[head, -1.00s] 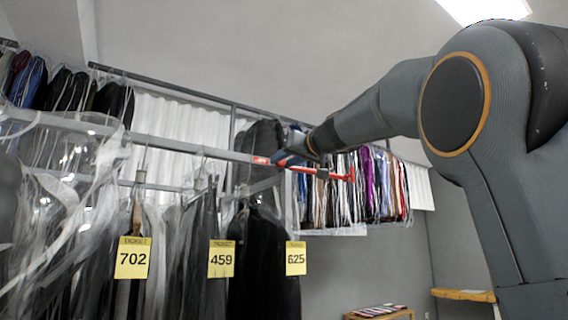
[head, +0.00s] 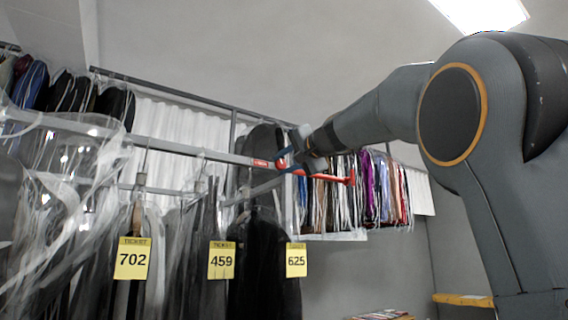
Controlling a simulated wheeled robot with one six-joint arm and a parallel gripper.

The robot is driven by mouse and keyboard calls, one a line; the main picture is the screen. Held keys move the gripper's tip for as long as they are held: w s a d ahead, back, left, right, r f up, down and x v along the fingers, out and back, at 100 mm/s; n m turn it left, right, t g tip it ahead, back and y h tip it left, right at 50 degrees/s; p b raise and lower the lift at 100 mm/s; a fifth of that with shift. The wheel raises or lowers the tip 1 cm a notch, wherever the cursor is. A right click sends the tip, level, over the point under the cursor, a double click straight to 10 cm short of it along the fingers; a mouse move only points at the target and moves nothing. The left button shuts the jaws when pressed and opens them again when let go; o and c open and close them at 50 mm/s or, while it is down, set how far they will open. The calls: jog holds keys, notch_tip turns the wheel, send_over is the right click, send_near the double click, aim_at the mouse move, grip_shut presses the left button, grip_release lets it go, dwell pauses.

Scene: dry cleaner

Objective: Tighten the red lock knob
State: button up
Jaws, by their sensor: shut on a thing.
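The red lock knob (head: 281,166) is at the right end of the grey rail, just right of a red label (head: 261,163). My gripper (head: 283,160) reaches in from the right, and its blue fingers are closed around the knob. The fingers hide part of the knob, so its exact angle cannot be told. A red bar (head: 330,177) with a short crosspiece at its right end runs right from beneath my gripper. How it joins the knob is hidden.
Plastic-covered garments (head: 60,215) hang at left, with yellow tickets 702 (head: 132,258), 459 (head: 222,260) and 625 (head: 296,260) below the rail (head: 190,149). Colourful clothes (head: 385,188) hang behind my gripper. A small table with papers (head: 380,315) is low at right.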

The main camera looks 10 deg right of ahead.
jog(key=m+p, duration=0.1)
jog(key=m, duration=0.4)
jog(key=shift+r+m+p, duration=0.1)
jog(key=shift+m+p, duration=0.2)
jog(key=shift+m, duration=0.1)
dwell(0.4)
jog(key=o, duration=1)
jog(key=b+v, duration=0.3)
jog(key=v, duration=0.5)
